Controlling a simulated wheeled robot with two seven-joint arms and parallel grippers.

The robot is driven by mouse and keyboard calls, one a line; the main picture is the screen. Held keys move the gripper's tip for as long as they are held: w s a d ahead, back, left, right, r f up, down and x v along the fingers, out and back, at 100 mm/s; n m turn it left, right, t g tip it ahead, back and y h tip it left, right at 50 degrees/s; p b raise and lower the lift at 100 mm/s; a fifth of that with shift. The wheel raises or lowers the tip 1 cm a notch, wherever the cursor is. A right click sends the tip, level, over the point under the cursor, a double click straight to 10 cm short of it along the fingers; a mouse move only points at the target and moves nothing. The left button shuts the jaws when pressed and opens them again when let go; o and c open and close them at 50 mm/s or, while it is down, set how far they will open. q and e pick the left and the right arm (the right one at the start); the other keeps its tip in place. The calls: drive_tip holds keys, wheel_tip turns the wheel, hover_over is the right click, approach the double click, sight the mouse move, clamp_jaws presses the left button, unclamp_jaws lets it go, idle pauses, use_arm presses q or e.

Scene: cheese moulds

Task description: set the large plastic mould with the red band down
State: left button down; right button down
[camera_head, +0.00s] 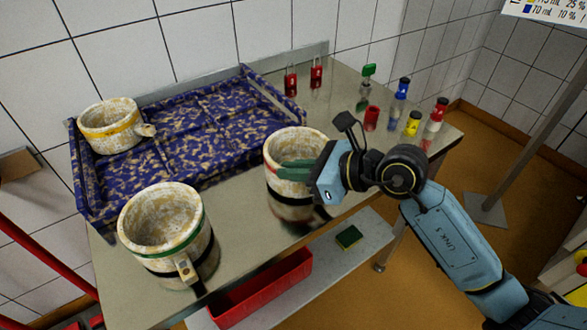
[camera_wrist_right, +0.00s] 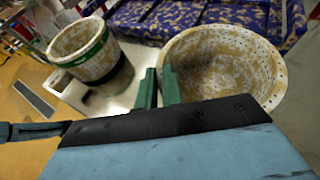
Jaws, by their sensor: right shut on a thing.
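My right gripper (camera_head: 283,170) is shut on the wall of a large, pale, mottled mould (camera_head: 292,144) near the table's front edge. A trace of red shows on the mould's left side; the fingers and arm hide much of its band. The mould is upright with its open top up. I cannot tell whether its base touches the table (camera_head: 237,205). In the right wrist view, the green fingers (camera_wrist_right: 158,80) grip the left side of the mould (camera_wrist_right: 225,65), and its perforated inside shows. My left gripper is not in view.
A green-banded mould (camera_head: 150,236) stands at the front left. A yellow-banded mould (camera_head: 110,129) sits on the blue mottled tray (camera_head: 82,180). Small coloured containers (camera_head: 412,124) stand at the back right. Bare metal table lies between the green-banded mould and the held one.

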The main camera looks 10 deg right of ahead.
drive_tip(key=c, duration=1.9)
unclamp_jaws()
drive_tip(key=shift+f, duration=0.1)
drive_tip(key=shift+c, duration=0.2)
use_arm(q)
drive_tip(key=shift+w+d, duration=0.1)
use_arm(e)
drive_tip(key=o, duration=0.4)
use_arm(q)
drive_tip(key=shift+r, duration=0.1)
